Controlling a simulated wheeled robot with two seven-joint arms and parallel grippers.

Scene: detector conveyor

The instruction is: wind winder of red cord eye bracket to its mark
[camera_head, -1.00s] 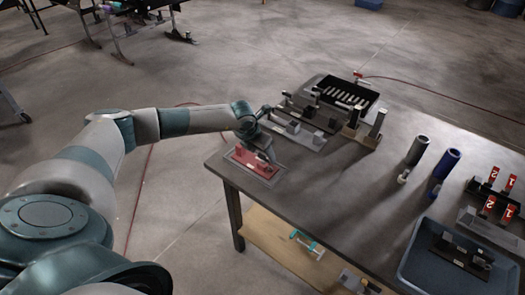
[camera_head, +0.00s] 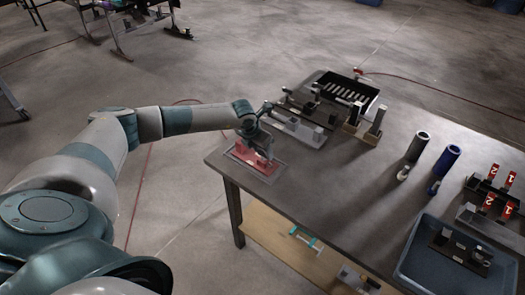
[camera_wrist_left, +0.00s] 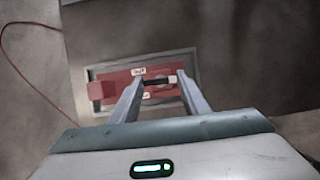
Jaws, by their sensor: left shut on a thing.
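The red cord eye bracket (camera_head: 245,155) lies in a grey tray (camera_head: 276,176) at the table's near left corner. In the left wrist view the red bracket (camera_wrist_left: 115,88) shows a white label and a dark bar, the winder (camera_wrist_left: 157,83), across its middle. My left gripper (camera_head: 262,158) is over the bracket from above. In the left wrist view the gripper's two fingers (camera_wrist_left: 160,80) stand at either side of the dark bar and are shut on the winder. The fingers hide part of the bracket. My right gripper is in no view.
Grey and dark fixtures (camera_head: 299,127) stand just behind the bracket, with a black slotted bin (camera_head: 348,84) beyond. Two cylinders (camera_head: 418,146) stand farther right. A blue tray (camera_head: 404,270) sits at the right edge. The middle of the table is clear.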

